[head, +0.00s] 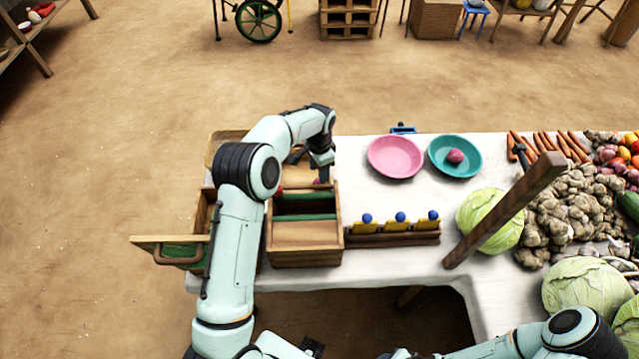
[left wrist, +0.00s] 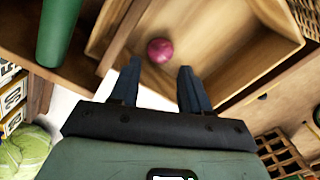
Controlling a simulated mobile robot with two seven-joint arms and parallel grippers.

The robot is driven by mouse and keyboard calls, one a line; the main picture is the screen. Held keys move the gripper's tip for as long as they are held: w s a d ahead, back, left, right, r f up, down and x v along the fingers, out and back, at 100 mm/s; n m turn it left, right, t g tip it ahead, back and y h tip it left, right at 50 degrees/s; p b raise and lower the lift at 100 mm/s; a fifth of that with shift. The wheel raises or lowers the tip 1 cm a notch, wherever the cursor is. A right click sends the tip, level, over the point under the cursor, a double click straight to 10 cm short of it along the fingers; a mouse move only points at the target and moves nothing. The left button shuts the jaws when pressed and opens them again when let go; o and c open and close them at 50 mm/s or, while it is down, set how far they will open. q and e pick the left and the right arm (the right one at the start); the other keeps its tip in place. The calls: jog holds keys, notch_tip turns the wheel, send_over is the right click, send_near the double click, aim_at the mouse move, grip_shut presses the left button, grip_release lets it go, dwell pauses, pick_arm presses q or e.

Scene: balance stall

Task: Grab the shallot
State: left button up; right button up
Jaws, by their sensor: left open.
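A round purplish-red shallot (left wrist: 160,50) lies in a wooden compartment in the left wrist view, just beyond my fingertips. In the head view it is mostly hidden by my arm and gripper. My left gripper (left wrist: 158,78) is open and empty, its two dark fingers apart and pointing toward the shallot. In the head view the left gripper (head: 321,172) hangs over the back part of the wooden box (head: 305,258). Another purplish-red bulb (head: 455,156) lies on the teal plate (head: 470,142). My right arm is at the bottom right; its gripper is barely visible at the lower edge.
A pink plate (head: 395,157) is empty. A rack with blue knobs (head: 400,217) stands right of the box. A slanted wooden post (head: 505,210) crosses in front of a cabbage (head: 482,212). Ginger (head: 565,210) and other vegetables crowd the right. An opened green-lined flap (head: 170,250) projects left.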

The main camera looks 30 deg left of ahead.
pick_arm(q)
jog(key=shift+s+f, duration=0.1)
jog(key=shift+f, duration=0.75)
notch_tip(320, 180, down, 5)
jog(key=shift+r, duration=0.15)
jog(key=c, duration=0.7)
